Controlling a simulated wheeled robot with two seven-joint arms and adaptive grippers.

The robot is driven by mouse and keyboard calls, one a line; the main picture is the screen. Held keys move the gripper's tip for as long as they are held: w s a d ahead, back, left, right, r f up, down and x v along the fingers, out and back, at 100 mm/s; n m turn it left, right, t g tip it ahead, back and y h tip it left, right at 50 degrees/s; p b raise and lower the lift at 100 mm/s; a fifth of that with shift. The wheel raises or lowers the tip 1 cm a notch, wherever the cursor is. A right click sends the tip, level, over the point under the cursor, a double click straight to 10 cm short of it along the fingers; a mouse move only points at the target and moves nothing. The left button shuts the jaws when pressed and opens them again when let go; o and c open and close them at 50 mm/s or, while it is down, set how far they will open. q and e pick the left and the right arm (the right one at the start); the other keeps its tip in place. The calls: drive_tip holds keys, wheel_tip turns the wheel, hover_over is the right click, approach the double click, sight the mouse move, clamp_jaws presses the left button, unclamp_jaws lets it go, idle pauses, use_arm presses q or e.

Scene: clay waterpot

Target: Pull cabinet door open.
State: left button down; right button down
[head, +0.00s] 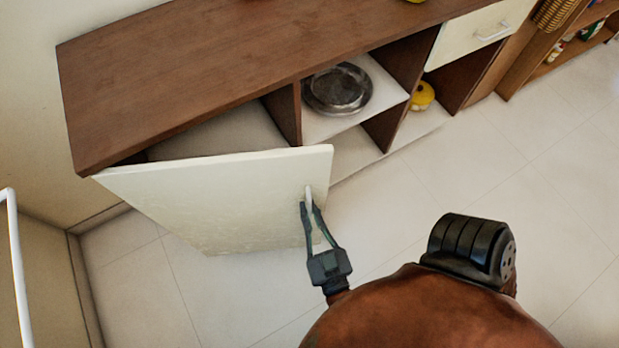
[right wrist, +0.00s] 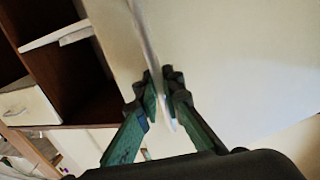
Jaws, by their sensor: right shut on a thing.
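The cabinet (head: 180,108) is long and low with a brown wooden top. Its cream door (head: 215,200) at the left end stands partly open, swung out from the cabinet front, with a dark gap behind it. A pale handle (head: 308,197) sits near the door's free edge. My right gripper (head: 311,208) is shut on this handle. In the right wrist view the fingers (right wrist: 163,88) close around the light handle (right wrist: 168,122) in front of the door (right wrist: 225,65). My left gripper is not in view.
A metal plate (head: 337,89) lies in an open compartment, and a yellow pot (head: 422,96) stands in another. A cream drawer (head: 480,33) is at the right. A wall is at the left. The tiled floor (head: 560,170) to the right is clear.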

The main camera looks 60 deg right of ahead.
drive_tip(key=shift+a, duration=0.1)
